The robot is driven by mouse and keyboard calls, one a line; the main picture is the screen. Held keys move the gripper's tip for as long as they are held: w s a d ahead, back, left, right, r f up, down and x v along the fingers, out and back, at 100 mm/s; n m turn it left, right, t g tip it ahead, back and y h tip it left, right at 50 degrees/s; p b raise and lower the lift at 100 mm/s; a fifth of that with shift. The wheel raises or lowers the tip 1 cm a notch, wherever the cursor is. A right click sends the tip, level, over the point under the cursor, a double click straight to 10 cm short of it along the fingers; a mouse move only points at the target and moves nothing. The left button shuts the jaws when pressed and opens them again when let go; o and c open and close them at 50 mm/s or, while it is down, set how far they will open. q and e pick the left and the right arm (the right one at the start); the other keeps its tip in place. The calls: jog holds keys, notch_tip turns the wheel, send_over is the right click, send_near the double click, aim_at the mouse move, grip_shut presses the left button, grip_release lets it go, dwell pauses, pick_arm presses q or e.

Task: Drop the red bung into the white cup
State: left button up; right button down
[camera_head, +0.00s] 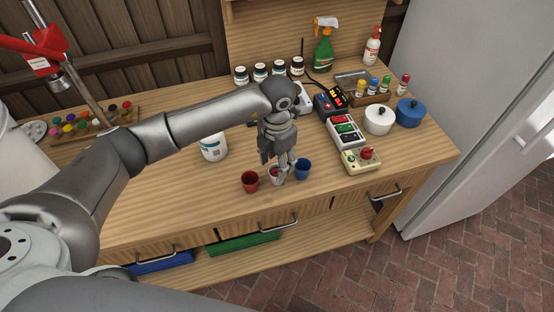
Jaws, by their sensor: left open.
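The white cup (275,180) stands on the wooden bench, between a red cup (250,184) and a blue cup (303,170). My left gripper (281,166) points down right over the white cup and hides part of it. Its jaws are open. A small red patch (273,171) shows at the mouth of the white cup beside the fingers. It looks like the red bung, but it is too small to be certain. My right gripper is not in view.
A cream box with a red knob (360,160) stands right of the cups. Behind it are a device with coloured buttons (345,134), a white pot (378,120) and a blue pot (409,112). A white tub (213,148) stands left. The bench front is clear.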

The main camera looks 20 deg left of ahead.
pick_arm(q)
notch_tip(320, 180, up, 12)
dwell(0.5)
dwell(0.6)
